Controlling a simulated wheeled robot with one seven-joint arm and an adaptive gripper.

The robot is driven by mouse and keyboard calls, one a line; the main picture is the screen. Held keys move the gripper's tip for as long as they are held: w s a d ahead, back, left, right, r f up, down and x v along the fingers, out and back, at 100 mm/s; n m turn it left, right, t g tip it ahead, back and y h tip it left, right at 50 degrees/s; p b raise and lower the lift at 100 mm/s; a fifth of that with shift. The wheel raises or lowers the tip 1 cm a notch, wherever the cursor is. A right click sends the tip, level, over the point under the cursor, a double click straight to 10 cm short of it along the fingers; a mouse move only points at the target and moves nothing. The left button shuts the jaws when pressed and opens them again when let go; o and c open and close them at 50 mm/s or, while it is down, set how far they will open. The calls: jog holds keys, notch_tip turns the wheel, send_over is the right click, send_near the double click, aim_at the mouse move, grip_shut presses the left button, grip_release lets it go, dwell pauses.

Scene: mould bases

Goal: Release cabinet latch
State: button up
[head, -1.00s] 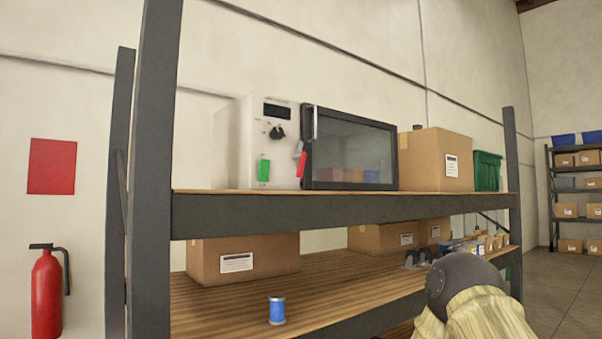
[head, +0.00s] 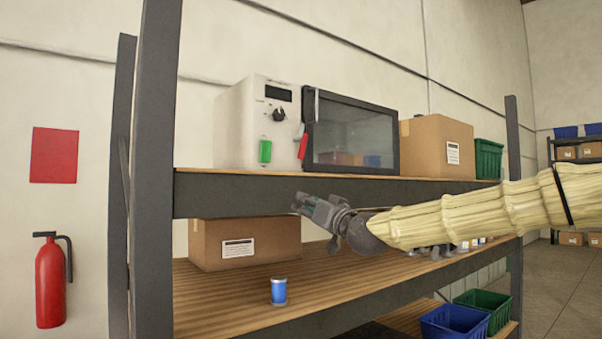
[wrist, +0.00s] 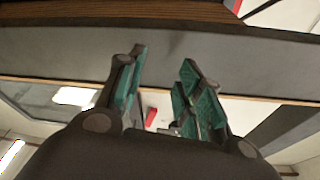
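The white cabinet (head: 240,130) with a dark-framed glass door (head: 350,130) stands on the upper shelf. The door looks closed. A red latch (head: 303,142) sits at the door's left edge, below a vertical handle (head: 317,104). A green part (head: 265,151) and a dark knob (head: 278,114) are on the white front. My gripper (head: 304,206) is in front of and below the upper shelf's beam, lower than the latch and apart from it. In the wrist view my gripper (wrist: 163,62) has its green-padded fingers spread with nothing held. A small red piece (wrist: 152,116), likely the latch, shows between them.
The grey shelf beam (head: 230,194) lies between my gripper's height and the cabinet. A blue can (head: 278,291) stands on the lower shelf. Grey uprights (head: 155,120) bound the shelf on the left.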

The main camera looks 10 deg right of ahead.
jog(key=t, duration=0.2)
send_near(303, 152)
jog(key=shift+p+x, duration=2)
jog(key=shift+x, duration=3.4)
grip_shut()
